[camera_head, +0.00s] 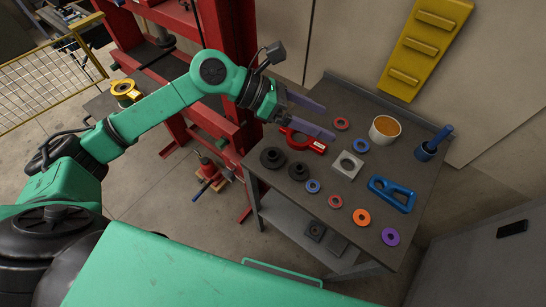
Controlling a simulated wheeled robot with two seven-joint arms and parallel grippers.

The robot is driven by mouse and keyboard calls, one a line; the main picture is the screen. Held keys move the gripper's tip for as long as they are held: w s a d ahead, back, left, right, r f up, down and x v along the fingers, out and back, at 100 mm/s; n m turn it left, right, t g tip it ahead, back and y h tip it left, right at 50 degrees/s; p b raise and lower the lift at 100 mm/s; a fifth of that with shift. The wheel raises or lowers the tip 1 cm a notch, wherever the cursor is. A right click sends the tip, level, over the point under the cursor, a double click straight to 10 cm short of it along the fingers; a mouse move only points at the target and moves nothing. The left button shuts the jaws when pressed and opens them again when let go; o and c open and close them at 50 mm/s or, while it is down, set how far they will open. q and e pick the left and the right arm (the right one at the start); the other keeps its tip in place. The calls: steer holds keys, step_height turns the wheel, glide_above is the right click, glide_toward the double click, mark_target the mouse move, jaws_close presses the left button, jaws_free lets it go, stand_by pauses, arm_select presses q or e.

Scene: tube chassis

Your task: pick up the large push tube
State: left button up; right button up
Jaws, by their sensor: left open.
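Two dark, round, stepped parts stand side by side on the left of the grey workbench (333,222): a larger one (272,158) and a smaller one (298,171). I cannot tell for certain which object is the large push tube; the larger dark part may be it. A blue upright cylinder with a handle (433,143) stands at the bench's right. My left gripper (326,120) is open and empty, its two grey-purple fingers above the bench's back left, up and right of the dark parts. My right gripper is not in view.
A red tool (303,139) lies beneath the left fingers. A grey holed block (347,165), blue bracket (392,194), white cup (384,130) with orange inside, and several coloured rings (361,217) cover the bench. A red press frame (232,40) stands left of it.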

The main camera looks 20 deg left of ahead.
mark_target(271, 153)
arm_select(q)
steer(key=a+f+m+g+y, duration=0.1)
steer(key=a+f+y, duration=0.3)
steer(key=a, duration=0.3)
steer(key=a+f+m+y, duration=0.1)
steer(key=a+f+y, duration=0.25)
steer(key=a, duration=0.45)
steer(key=shift+g+y, duration=0.25)
steer(key=shift+g, duration=0.05)
steer(key=b+x, duration=0.4)
steer(key=x, duration=0.5)
steer(key=shift+d+r, duration=0.15)
steer(key=b+x, duration=0.2)
steer(key=x, duration=0.3)
steer(key=shift+d, duration=0.1)
steer(key=shift+w, duration=0.1)
steer(key=shift+c, duration=0.9)
steer(key=c, duration=1)
jaws_close()
